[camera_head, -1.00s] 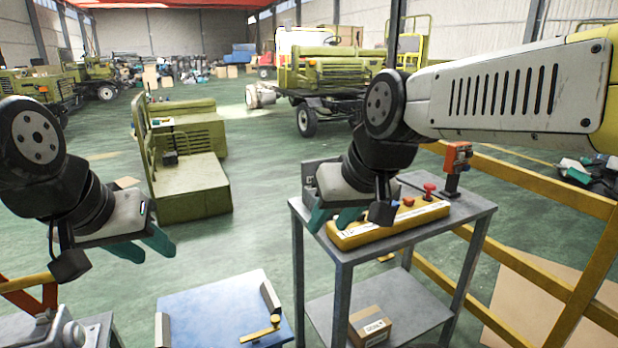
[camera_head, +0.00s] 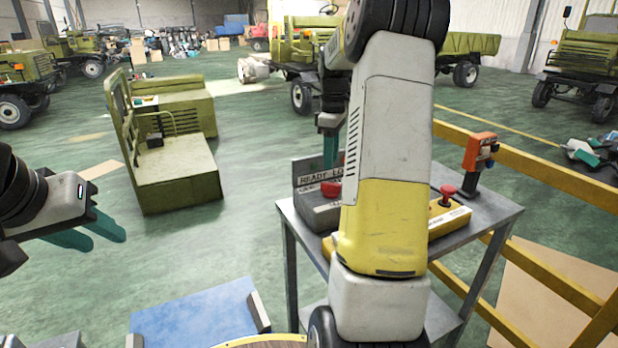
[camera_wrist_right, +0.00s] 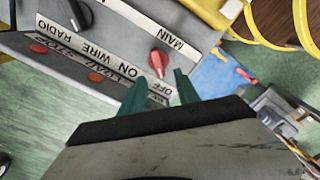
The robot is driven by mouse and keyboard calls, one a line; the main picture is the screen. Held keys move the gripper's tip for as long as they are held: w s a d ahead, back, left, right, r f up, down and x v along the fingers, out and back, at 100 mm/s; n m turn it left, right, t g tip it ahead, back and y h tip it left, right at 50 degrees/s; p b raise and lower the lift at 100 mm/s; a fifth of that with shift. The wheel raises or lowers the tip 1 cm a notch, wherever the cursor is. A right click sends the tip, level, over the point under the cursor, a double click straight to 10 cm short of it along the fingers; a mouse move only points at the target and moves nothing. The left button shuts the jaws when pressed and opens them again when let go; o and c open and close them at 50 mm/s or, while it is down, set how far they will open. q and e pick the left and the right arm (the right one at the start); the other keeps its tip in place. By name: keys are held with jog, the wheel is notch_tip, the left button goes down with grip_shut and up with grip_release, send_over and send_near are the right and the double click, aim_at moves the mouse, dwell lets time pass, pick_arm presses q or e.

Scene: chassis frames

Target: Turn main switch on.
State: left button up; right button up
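The main switch is a red rotary knob (camera_wrist_right: 159,62) on a grey control box beside a MAIN label, with an OFF label near the fingers in the right wrist view. In the head view a red part (camera_head: 331,188), apparently this knob, tops the grey box (camera_head: 318,213) on the metal cart. My right gripper (camera_wrist_right: 160,78) is open, its teal fingertips close to the knob, one on each side; contact is unclear. In the head view its fingers (camera_head: 331,152) point down above the box. My left gripper (camera_head: 108,233) is open and empty at the left.
A black knob (camera_wrist_right: 74,14) and small red-orange buttons (camera_wrist_right: 95,77) are near the switch. A yellow control box (camera_head: 449,216) with a red mushroom button (camera_head: 447,190) and an orange device (camera_head: 480,150) share the cart (camera_head: 488,218). Yellow rails (camera_head: 560,180) stand behind. A blue-topped surface (camera_head: 195,315) lies left.

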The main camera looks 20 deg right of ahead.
aim_at(331, 183)
jog(key=shift+w+d+f, duration=0.1)
jog(key=shift+d+f, duration=0.1)
jog(key=shift+f, duration=0.15)
notch_tip(331, 183, down, 8)
jog(key=shift+r, duration=0.25)
grip_shut()
